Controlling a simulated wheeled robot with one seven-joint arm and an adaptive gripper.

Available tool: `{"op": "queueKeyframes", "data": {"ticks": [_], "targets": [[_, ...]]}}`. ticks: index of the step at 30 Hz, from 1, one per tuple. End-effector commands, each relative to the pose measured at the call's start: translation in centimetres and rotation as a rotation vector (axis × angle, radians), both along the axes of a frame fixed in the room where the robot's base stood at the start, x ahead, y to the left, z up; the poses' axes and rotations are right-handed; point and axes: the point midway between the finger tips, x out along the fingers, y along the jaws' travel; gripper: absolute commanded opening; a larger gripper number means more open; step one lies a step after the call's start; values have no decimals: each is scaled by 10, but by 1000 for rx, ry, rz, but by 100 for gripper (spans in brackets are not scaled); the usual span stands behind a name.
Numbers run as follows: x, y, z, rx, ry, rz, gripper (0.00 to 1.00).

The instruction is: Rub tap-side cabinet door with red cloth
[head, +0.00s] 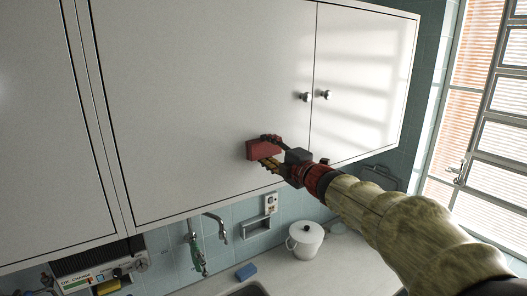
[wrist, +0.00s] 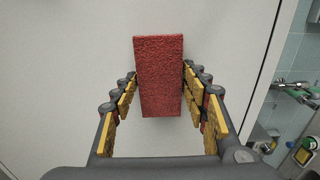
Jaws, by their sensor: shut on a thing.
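My gripper (head: 268,151) is shut on the red cloth (head: 261,151), a block-shaped red piece. In the wrist view the red cloth (wrist: 159,75) sits between the yellow-padded fingers of my gripper (wrist: 158,95). The cloth is up against or very close to the white cabinet door (head: 205,90), in its lower right part; whether it touches I cannot tell. The door's pale surface (wrist: 80,60) fills most of the wrist view.
Another cabinet door (head: 365,80) with its own knob (head: 326,94) adjoins on the right. A louvred window (head: 490,130) is at the far right.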

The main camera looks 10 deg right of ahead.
Motion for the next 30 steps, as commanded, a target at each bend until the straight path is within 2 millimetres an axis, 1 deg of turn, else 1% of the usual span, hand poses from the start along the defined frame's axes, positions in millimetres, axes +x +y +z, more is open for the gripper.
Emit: {"op": "queueKeyframes", "data": {"ticks": [3, 11, 21, 30], "targets": [[4, -10, 1, 0, 1, -2, 24], [7, -18, 0, 0, 0, -2, 24], [13, -43, 0, 1, 0, -2, 24], [17, -53, 0, 0, 0, -1, 24]]}}
